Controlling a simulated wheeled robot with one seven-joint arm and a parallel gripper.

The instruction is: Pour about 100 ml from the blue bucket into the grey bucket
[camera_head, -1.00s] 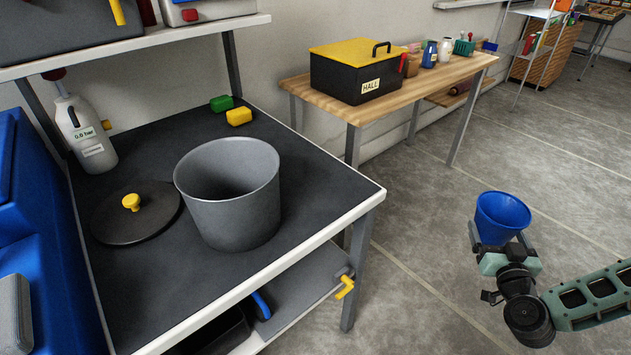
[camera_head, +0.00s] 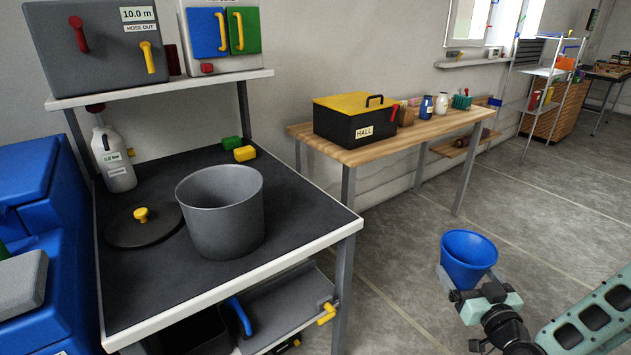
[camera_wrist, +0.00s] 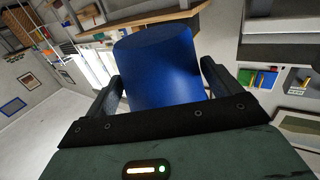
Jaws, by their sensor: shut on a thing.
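The grey bucket (camera_head: 222,220) stands upright and open on the dark bench top, and its inside looks empty from here. Its dark lid (camera_head: 130,228) with a yellow knob lies on the bench to its left. My gripper (camera_head: 470,284) is shut on the blue bucket (camera_head: 467,258), with a finger on each side. The blue bucket is held in the air over the floor, right of the bench and well apart from the grey bucket. It looks tilted a little; its contents cannot be made out. In the wrist view the blue bucket (camera_wrist: 160,72) sits between both fingers.
The bench's white front edge (camera_head: 250,277) lies between the two buckets. A shelf (camera_head: 170,88) hangs above. A wooden table (camera_head: 375,148) with a black and yellow box stands behind.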

